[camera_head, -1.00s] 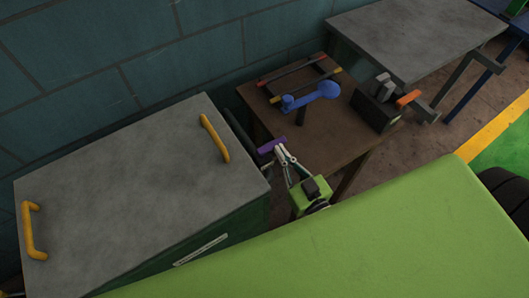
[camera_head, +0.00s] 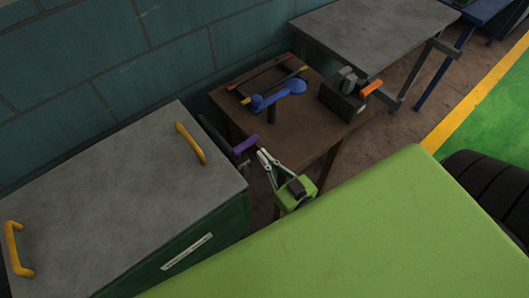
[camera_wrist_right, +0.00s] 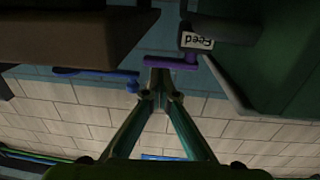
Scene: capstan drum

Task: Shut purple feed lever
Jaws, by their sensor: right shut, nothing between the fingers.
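The purple feed lever (camera_head: 246,144) sticks out to the right from a dark mount beside the green cabinet, in the gap before the brown table. My left gripper is not in view.
The green cabinet (camera_head: 110,190) with a grey top and yellow handles (camera_head: 191,143) stands left. A grey table (camera_head: 375,30) stands behind.

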